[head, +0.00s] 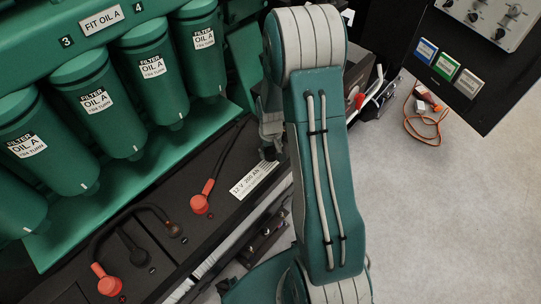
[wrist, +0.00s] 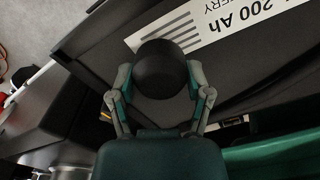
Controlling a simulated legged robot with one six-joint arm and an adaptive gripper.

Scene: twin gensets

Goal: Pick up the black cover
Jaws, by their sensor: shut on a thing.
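The black cover (wrist: 160,68) is a round, dark cap in the wrist view. My gripper (wrist: 157,78) is shut on it, with one finger on each side. Behind the cover is the dark top of the battery (wrist: 90,35), with its white label (wrist: 190,28). I cannot tell whether the cover touches the battery. In the head view, my gripper (head: 269,140) shows only partly at the left edge of my arm, beside the battery label (head: 254,180).
Red terminal caps (head: 201,204) (head: 109,285) and cables lie on the battery tops. Green oil filters (head: 100,105) hang above at left. Grey floor (head: 440,210) is open at right, with an orange cable (head: 425,125).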

